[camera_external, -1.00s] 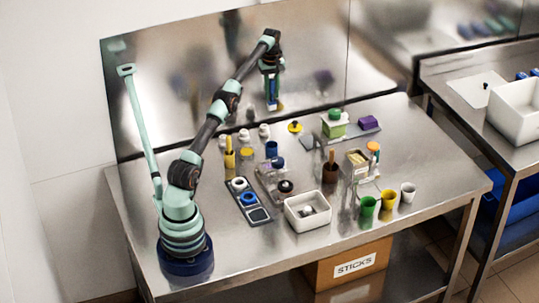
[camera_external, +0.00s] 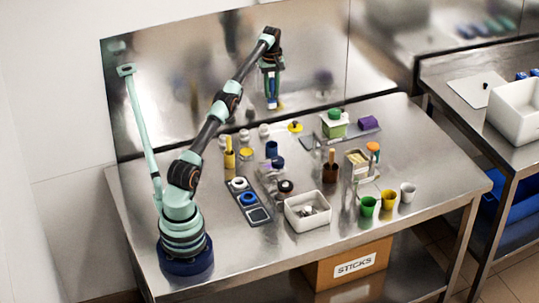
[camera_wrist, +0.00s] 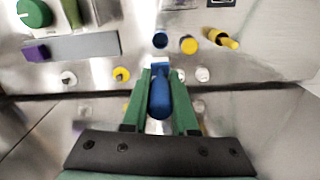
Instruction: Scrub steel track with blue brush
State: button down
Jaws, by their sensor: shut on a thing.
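The blue brush (camera_wrist: 159,98) is held between the green fingers of my gripper (camera_wrist: 160,88) in the wrist view. My gripper (camera_external: 271,90) is raised at the back of the bench in front of the steel splashback, and a strip of blue shows between its fingers. The bristles cannot be made out clearly. The steel track (camera_external: 355,134) is a flat grey bar lying on the bench to the right of my gripper, apart from the brush. The track also shows upper left in the wrist view (camera_wrist: 85,46).
A white bin (camera_external: 308,222), a yellow cup with a stick (camera_external: 230,158), a brown cup (camera_external: 330,173) and several coloured cups (camera_external: 388,201) stand on the bench. A yellow round piece (camera_external: 295,127) lies near the splashback (camera_external: 200,85).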

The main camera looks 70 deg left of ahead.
jog(key=shift+d, duration=0.15)
jog(key=s+d+f, duration=0.8)
jog(key=d, duration=0.2)
jog(key=shift+s+d+f, duration=0.15)
jog(key=shift+s+f, duration=0.05)
jog(key=shift+f, duration=0.05)
dwell(0.6)
jog(key=shift+r, duration=0.15)
